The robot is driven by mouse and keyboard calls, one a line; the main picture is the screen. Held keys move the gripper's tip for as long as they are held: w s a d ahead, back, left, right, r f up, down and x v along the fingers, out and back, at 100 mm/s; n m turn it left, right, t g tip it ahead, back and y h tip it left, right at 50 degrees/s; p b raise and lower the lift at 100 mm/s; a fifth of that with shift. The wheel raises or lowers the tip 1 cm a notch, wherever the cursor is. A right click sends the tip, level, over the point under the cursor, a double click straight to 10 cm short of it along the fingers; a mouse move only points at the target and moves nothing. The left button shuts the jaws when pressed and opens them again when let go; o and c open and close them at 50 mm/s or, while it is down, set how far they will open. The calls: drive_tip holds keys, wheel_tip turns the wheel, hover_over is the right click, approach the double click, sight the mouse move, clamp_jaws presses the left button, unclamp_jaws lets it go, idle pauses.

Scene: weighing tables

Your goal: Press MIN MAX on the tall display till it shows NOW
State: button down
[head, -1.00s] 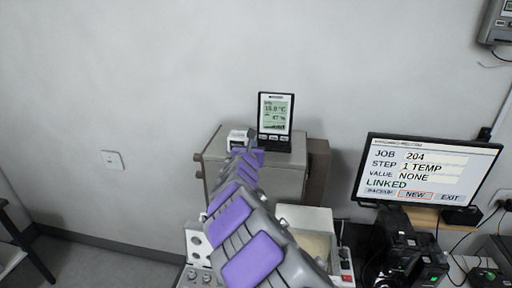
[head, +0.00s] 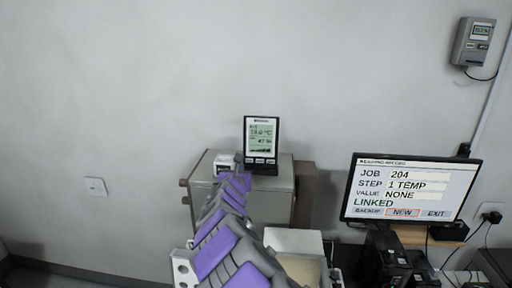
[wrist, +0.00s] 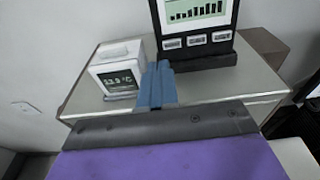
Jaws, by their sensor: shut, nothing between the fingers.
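The tall display (head: 261,140) is a black-framed upright unit with a pale screen, standing on a grey cabinet. Its screen text is too small and blurred to read surely in the head view. In the wrist view its lower screen (wrist: 195,10) shows a bar graph, above a row of three pale buttons (wrist: 197,40); their labels are not legible. My gripper (wrist: 157,84) has its blue fingers shut and empty. In the wrist view the fingertips appear below and left of the left button, apart from it. In the head view my gripper (head: 240,161) is left of the display's base.
A small white box-shaped meter (wrist: 117,70) reading about 22.9 °C stands left of my fingers on the cabinet top (wrist: 215,82). A monitor (head: 410,188) stands at the right, reading VALUE NONE. A grey wall unit (head: 473,41) hangs at upper right.

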drive_tip(key=shift+d+r, duration=0.1)
drive_tip(key=shift+d, duration=0.7)
drive_tip(key=shift+a, duration=0.1)
idle(0.4)
drive_tip(key=shift+a, duration=0.35)
